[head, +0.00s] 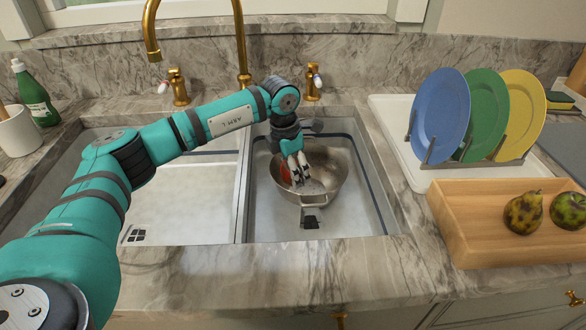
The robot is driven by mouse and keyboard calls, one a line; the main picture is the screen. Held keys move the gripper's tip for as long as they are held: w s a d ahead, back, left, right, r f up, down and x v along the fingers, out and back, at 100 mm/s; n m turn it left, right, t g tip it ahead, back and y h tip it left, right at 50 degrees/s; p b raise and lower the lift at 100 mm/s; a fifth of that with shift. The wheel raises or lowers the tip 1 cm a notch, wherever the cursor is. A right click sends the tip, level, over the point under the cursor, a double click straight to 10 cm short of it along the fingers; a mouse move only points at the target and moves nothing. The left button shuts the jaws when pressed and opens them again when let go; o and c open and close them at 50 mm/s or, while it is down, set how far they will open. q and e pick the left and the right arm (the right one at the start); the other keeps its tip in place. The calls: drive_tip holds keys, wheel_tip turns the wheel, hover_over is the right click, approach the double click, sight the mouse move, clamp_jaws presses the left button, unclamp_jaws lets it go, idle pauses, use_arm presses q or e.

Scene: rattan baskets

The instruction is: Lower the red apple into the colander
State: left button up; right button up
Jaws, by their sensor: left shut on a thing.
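The fingers hide most of the apple. I cannot tell whether the apple touches the colander's bottom. My right gripper is not in view.
A brass faucet (241,45) rises behind the sink. The left basin (190,200) is empty. At the right are a rack with blue, green and yellow plates (440,115) and a wooden tray (470,240) with a pear (523,212) and a green apple (568,210). A green bottle (33,95) stands far left.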

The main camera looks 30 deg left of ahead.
use_arm(q)
drive_tip(key=shift+f+b, duration=0.7)
drive_tip(key=shift+f, duration=0.55)
idle(0.4)
drive_tip(key=o, duration=1.3)
drive_tip(key=shift+s+a+r, duration=0.15)
drive_tip(key=shift+s+r, duration=0.05)
drive_tip(key=shift+r, duration=1.1)
drive_tip(key=shift+s+a+r, duration=0.1)
drive_tip(key=shift+s+r, duration=0.05)
drive_tip(key=shift+r, duration=1.2)
drive_tip(key=shift+s+a+r, duration=0.15)
drive_tip(key=shift+s+r, duration=0.05)
drive_tip(key=shift+r, duration=1.1)
